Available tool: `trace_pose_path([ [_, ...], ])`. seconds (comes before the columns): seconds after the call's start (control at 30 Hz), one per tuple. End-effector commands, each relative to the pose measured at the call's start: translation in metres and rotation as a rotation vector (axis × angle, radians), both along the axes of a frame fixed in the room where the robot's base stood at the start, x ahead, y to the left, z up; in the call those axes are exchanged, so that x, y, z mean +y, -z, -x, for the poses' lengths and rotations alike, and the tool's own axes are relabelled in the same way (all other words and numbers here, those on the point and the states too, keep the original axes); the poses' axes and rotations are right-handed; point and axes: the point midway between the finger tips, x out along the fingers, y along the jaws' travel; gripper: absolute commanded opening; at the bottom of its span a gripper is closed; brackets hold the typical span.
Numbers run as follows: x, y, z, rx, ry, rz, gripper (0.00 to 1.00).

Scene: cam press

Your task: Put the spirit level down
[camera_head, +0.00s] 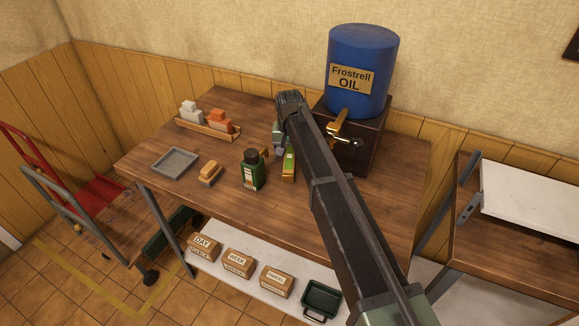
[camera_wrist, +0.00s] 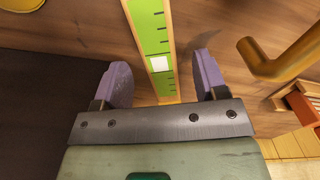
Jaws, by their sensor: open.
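The spirit level (camera_head: 289,166) is a long, narrow green bar with yellow-wood edges, on the wooden table just right of the green bottle. In the wrist view the spirit level (camera_wrist: 150,30) runs between my two purple fingers, with dark tick marks and a white square on its face. My gripper (camera_wrist: 162,78) is open, with a visible gap between each finger and the bar. In the head view my gripper (camera_head: 279,143) is over the level's far end and the arm partly hides that area. Whether the level lies flat on the table is hard to tell.
A green bottle (camera_head: 251,172), a wooden block (camera_head: 209,173) and a grey tray (camera_head: 175,164) stand to the left. A rack (camera_head: 200,130) with white and orange blocks is behind. The blue oil drum (camera_head: 362,65) with a brass tap (camera_head: 338,128) stands right of my gripper.

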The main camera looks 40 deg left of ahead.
Motion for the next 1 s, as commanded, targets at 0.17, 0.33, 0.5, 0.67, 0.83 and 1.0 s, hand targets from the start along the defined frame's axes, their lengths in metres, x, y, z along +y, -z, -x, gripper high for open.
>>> trace_pose_path([
  [0.17, 0.0, 0.032, -0.001, 0.0, 0.0, 0.0, 0.66],
  [0.33, 0.0, 0.027, -0.001, 0.0, 0.0, 0.0, 0.66],
  [0.5, 0.0, 0.027, -0.001, 0.0, 0.0, 0.0, 0.43],
  [0.67, 0.0, 0.027, -0.001, 0.0, 0.0, 0.0, 0.18],
  [0.83, 0.0, 0.027, -0.001, 0.0, 0.0, 0.0, 0.04],
  [1.0, 0.0, 0.025, -0.001, 0.0, 0.0, 0.0, 0.04],
])
